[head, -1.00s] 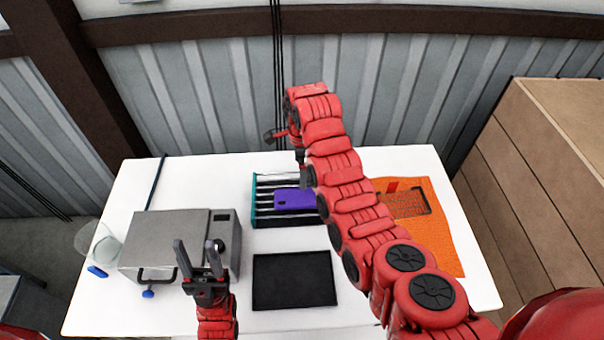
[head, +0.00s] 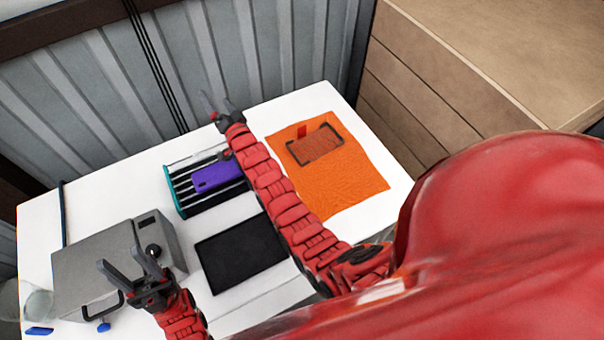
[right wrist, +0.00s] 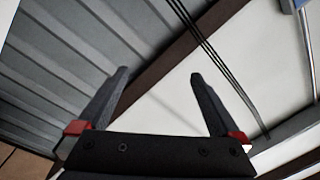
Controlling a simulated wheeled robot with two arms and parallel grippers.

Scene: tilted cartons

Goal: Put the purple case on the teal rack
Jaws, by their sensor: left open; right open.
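The purple case (head: 216,177) lies on top of the teal rack (head: 171,188), across its light bars, with its right end close to my right arm. My right gripper (head: 217,103) is open and empty beyond the rack, near the table's back edge; in the right wrist view its two fingers (right wrist: 160,90) are spread with nothing between them. My left gripper (head: 130,265) is open and empty at the front of the grey metal box, left of the black tray.
The grey box (head: 95,255) with a handle stands on the white table (head: 40,215). A black tray (head: 240,252) lies in front of the rack. An orange cloth (head: 345,190) carries a dark-framed basket (head: 315,146). A wooden crate (head: 440,85) stands beyond the table at right.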

